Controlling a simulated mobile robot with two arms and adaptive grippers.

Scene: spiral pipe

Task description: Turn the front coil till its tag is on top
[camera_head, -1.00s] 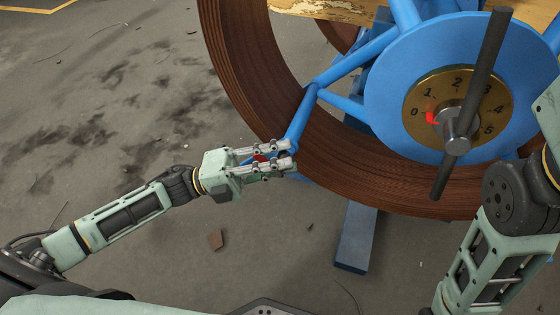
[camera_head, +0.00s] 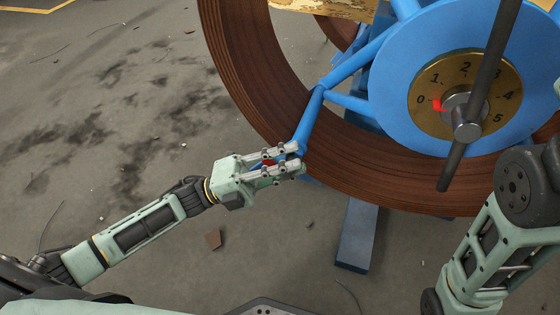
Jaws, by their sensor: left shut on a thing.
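The front coil (camera_head: 262,95) is a ribbed brown ring, upright in the upper right of the head view and cut off by the frame. A blue forked bar (camera_head: 312,118) runs from the blue disc (camera_head: 400,100) across the coil's lower left. My left gripper (camera_head: 296,158) is shut on the bar's lower end, in front of the coil's rim. A small red patch (camera_head: 268,163) shows between its fingers; I cannot tell whether it is the tag. No tag is clearly visible on the coil, whose top is out of frame. My right gripper is out of view.
A brass dial (camera_head: 434,112) with numbers and a red pointer (camera_head: 438,104) sits on the disc. A dark bar (camera_head: 490,75) crosses in front of it. A blue foot (camera_head: 356,235) extends below the coil. The stained floor at left is largely open.

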